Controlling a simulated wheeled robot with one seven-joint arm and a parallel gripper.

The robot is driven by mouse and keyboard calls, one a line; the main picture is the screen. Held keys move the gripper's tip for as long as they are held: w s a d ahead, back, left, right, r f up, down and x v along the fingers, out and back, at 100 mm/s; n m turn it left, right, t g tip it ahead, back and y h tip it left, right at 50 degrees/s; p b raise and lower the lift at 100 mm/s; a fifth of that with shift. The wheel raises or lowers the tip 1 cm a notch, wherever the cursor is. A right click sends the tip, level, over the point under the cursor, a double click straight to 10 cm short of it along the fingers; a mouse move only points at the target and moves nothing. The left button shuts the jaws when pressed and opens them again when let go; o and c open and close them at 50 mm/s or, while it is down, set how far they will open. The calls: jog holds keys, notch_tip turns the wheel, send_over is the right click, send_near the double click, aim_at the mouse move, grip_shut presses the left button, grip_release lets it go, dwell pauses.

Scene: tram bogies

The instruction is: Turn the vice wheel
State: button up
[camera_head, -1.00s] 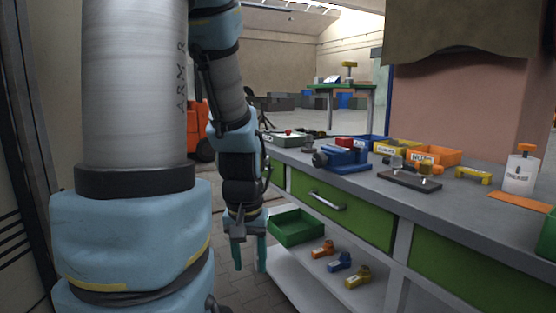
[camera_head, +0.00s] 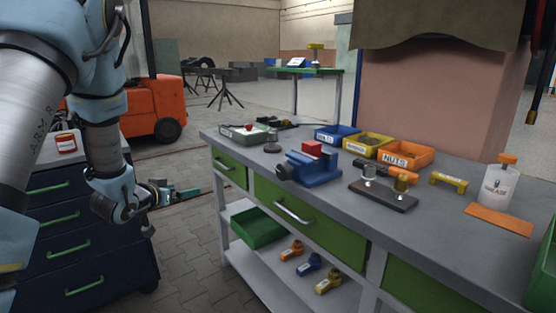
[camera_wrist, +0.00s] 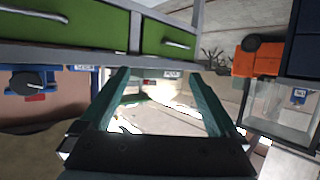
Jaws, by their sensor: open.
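The blue vice (camera_head: 318,172) stands near the front edge of the grey bench, with a red block (camera_head: 312,148) at its top. Its dark round wheel (camera_head: 284,172) is on the vice's left end, facing the aisle. In the wrist view, which is upside down, the vice (camera_wrist: 48,76) and wheel (camera_wrist: 27,82) show at the far left. My gripper (camera_head: 188,193) is left of the bench, apart from the wheel, with its fingers pointing right. In the wrist view my gripper (camera_wrist: 160,76) has its teal fingers spread, with nothing between them.
The grey bench (camera_head: 440,210) has green drawers and a lower shelf with a green tray (camera_head: 258,229). Parts bins (camera_head: 405,153) and a dark plate (camera_head: 384,195) are right of the vice. A dark drawer cabinet (camera_head: 75,230) stands left. The aisle floor (camera_head: 190,250) between is clear.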

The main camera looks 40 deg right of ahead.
jog(key=s+d+r+m+g+h+p, duration=0.2)
jog(key=s+d+m+g+h, duration=0.2)
jog(key=s+d, duration=0.45)
jog(key=m+g+h+p, duration=0.1)
jog(key=m+g+h, duration=0.2)
jog(key=g, duration=0.2)
send_near(280, 175)
jog(key=d+p, duration=0.1)
jog(key=d, duration=0.2)
jog(key=d+p, duration=0.1)
jog(key=d, duration=0.2)
jog(key=d+p, duration=0.1)
jog(key=d, duration=0.3)
jog(key=shift+s+d+r+p, duration=0.1)
jog(key=shift+s+r+p, duration=0.2)
jog(key=shift+s+r, duration=0.1)
jog(key=shift+c, duration=0.3)
jog(key=c, duration=1.3)
jog(key=shift+f+b, duration=0.1)
jog(key=shift+b, duration=0.45)
